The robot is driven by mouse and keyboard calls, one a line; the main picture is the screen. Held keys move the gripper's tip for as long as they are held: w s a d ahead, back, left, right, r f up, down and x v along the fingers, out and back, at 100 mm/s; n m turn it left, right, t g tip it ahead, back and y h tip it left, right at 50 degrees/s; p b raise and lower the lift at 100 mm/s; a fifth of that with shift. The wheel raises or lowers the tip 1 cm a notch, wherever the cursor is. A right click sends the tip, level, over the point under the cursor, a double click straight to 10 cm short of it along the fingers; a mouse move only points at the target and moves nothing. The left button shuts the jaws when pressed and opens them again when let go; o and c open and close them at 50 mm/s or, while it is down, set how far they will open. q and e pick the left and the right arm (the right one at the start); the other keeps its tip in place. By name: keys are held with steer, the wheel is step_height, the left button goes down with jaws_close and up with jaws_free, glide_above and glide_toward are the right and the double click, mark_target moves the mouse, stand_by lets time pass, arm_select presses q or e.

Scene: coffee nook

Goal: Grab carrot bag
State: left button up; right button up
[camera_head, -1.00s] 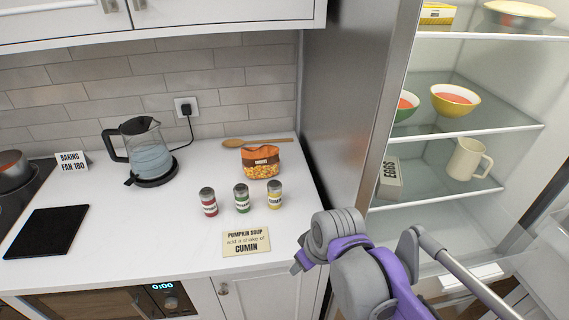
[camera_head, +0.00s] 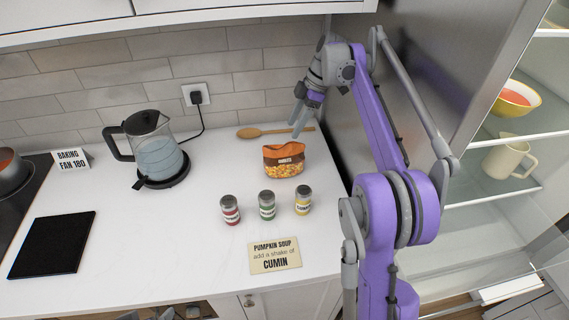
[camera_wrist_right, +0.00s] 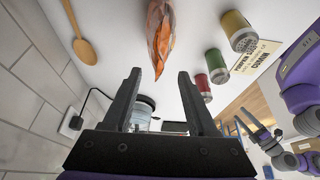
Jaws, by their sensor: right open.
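The carrot bag (camera_head: 284,160), an orange bag with a dark label band and a clear lower part showing orange pieces, stands on the white counter. In the right wrist view the bag (camera_wrist_right: 160,38) is ahead of the fingertips, with a gap. My right gripper (camera_head: 299,118) is open and empty, above and behind the bag near the back wall. Its two dark fingers (camera_wrist_right: 158,75) are spread apart in the wrist view. My left gripper (camera_wrist_right: 252,124) shows small at the right of the wrist view, and its jaws are too small to judge.
Red (camera_head: 230,210), green (camera_head: 267,205) and yellow (camera_head: 303,200) spice jars stand in front of the bag. A wooden spoon (camera_head: 262,132) lies behind it. A sign card (camera_head: 274,256), a kettle (camera_head: 150,150) and a black board (camera_head: 50,245) are also there. An open fridge (camera_head: 510,185) is right.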

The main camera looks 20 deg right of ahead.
mark_target(284, 144)
steer(key=x, duration=0.2)
steer(key=shift+a+f, duration=0.25)
steer(key=shift+f, duration=0.05)
steer(key=shift+x, duration=2.75)
jaws_close()
